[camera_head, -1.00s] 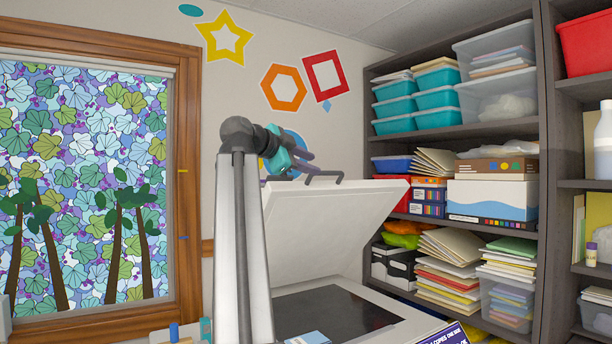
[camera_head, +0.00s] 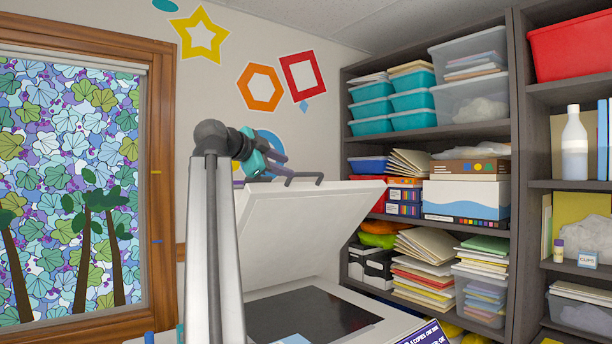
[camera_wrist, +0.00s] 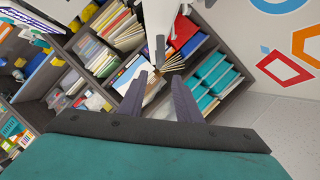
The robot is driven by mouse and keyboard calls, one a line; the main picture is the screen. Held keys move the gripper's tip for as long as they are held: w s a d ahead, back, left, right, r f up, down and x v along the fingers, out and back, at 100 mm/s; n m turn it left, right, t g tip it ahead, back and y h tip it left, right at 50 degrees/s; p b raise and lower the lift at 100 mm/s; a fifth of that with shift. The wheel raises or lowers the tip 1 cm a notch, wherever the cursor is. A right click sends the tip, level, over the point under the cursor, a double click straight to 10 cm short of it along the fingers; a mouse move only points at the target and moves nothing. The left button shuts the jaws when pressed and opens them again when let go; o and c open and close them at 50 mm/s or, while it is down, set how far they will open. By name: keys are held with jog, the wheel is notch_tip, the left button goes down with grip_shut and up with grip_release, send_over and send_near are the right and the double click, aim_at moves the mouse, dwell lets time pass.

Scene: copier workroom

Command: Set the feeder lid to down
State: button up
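The feeder lid (camera_head: 300,225) is a thick white panel, tilted up and open above the copier's dark glass (camera_head: 305,312). A dark grey bar handle (camera_head: 304,179) sits at its raised top edge. My gripper (camera_head: 283,168), with teal body and purple-grey fingers, is at the left end of the handle in the head view. Whether it touches the handle I cannot tell. In the wrist view my gripper (camera_wrist: 160,76) has its fingers apart with nothing held between them. A white edge, apparently the lid (camera_wrist: 158,18), lies just beyond the fingertips with a dark handle piece (camera_wrist: 160,48).
A grey shelf unit (camera_head: 430,146) with bins, boxes and paper stacks stands behind and right of the copier. A blue sign (camera_head: 428,334) is at the copier's front. A wood-framed window (camera_head: 160,200) is at left.

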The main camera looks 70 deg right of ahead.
aim_at(308, 175)
jog(key=p+x, duration=0.3)
jog(key=x, duration=0.9)
jog(key=shift+s+d, duration=0.15)
jog(key=shift+c, duration=0.3)
grip_shut()
